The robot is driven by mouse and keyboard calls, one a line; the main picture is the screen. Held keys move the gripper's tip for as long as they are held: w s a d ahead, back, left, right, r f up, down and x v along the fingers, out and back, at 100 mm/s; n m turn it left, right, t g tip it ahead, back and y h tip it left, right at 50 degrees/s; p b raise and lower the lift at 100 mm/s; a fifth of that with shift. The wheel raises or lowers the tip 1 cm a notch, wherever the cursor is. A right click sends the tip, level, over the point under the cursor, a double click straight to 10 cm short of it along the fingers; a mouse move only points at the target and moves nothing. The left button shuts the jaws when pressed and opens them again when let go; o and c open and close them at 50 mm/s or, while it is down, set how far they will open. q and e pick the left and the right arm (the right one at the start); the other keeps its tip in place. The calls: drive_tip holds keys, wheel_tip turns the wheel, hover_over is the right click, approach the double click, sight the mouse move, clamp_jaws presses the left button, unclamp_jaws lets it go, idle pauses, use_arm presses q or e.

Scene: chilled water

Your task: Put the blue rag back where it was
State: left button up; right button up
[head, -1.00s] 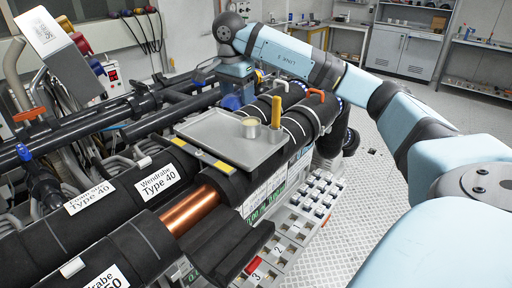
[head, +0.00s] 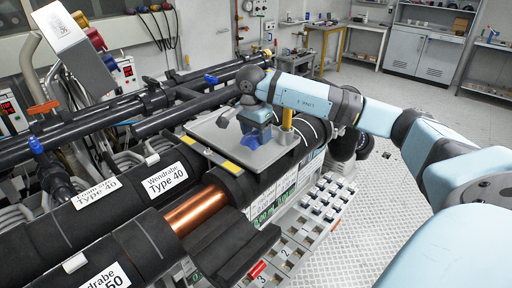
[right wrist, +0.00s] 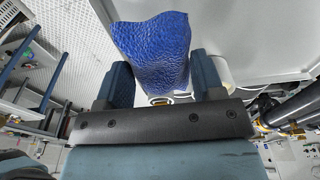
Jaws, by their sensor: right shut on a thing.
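My right gripper (head: 256,130) is over the grey tray (head: 208,132) that lies across the black insulated pipes. It is shut on the blue rag (head: 262,162), which hangs below the fingers, low over the tray. I cannot tell whether its lower end touches the tray. In the right wrist view the rag (right wrist: 155,45) shows as a wrinkled dark blue cloth between the two fingers (right wrist: 162,85). My left gripper is not in view.
A yellow-handled tool (head: 287,122) stands upright close to the right of my gripper. A pale roll (right wrist: 222,72) shows beside one finger in the wrist view. A bare copper pipe (head: 196,210) and black insulation lie in front.

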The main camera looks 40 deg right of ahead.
sight(257, 155)
wheel_tip(257, 155, down, 6)
drive_tip(key=shift+r, duration=0.25)
drive_tip(key=shift+f, duration=0.2)
drive_tip(key=o, duration=0.8)
drive_tip(key=shift+o, duration=0.2)
drive_tip(key=shift+r+p, duration=0.2)
drive_tip(key=shift+p, duration=0.1)
drive_tip(key=r, duration=0.4)
drive_tip(key=a+r+b, duration=0.1)
drive_tip(key=r, duration=0.6)
drive_tip(key=shift+a+r+b, duration=0.2)
drive_tip(key=shift+r+b, duration=0.1)
drive_tip(key=shift+r, duration=0.15)
